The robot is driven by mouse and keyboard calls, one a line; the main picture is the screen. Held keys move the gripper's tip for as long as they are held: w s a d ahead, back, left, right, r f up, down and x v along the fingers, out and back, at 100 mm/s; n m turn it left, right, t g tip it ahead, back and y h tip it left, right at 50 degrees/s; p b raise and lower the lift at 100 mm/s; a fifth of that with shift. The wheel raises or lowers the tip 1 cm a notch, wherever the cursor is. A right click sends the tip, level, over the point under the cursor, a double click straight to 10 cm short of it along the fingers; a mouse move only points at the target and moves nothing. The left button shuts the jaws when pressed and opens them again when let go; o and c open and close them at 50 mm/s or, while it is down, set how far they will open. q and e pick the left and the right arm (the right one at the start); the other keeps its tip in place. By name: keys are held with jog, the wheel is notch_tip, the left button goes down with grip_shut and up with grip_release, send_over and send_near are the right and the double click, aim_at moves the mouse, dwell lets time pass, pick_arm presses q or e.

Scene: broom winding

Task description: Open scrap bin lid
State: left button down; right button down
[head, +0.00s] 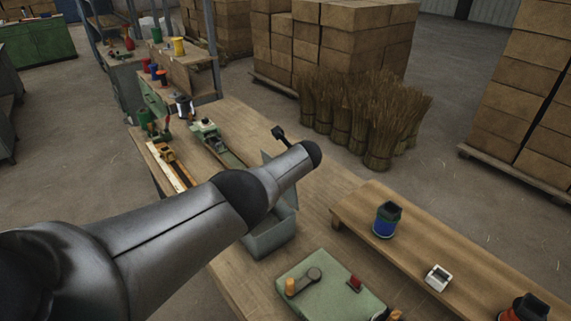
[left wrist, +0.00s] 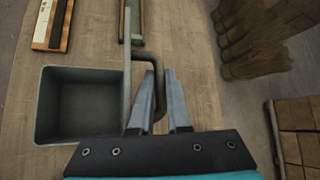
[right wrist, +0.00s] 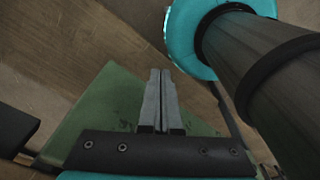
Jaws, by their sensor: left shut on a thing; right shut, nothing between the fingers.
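The scrap bin is a grey open-topped box (left wrist: 82,105) on the wooden bench; its empty-looking inside shows in the left wrist view. Its lid (left wrist: 127,70) stands up edge-on along the bin's right side there. A dark bent handle (left wrist: 148,58) sticks out from the lid. My left gripper (left wrist: 164,80) is shut on this handle, beside the bin. In the head view the bin (head: 270,240) is partly hidden behind my left arm, which also hides the left fingers. My right gripper (right wrist: 160,78) is shut and empty above a green plate (right wrist: 105,115).
A green board with a crank (head: 325,290) lies on the bench in front of the bin. A raised wooden shelf (head: 405,245) holds a blue-and-black container (head: 387,220) and a small white device (head: 438,277). Bundled broom bristles (head: 365,115) stand on the floor beyond.

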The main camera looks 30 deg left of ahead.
pick_arm(q)
jog(key=shift+w+d, duration=0.1)
jog(key=shift+w, duration=0.15)
jog(key=c, duration=1.2)
grip_release()
jog(key=shift+o, duration=0.2)
jog(key=shift+s+d+r+p, duration=0.2)
jog(key=shift+s+r+p, duration=0.1)
jog(key=shift+p, duration=0.35)
jog(key=p+v, duration=0.7)
jog(key=v, duration=0.7)
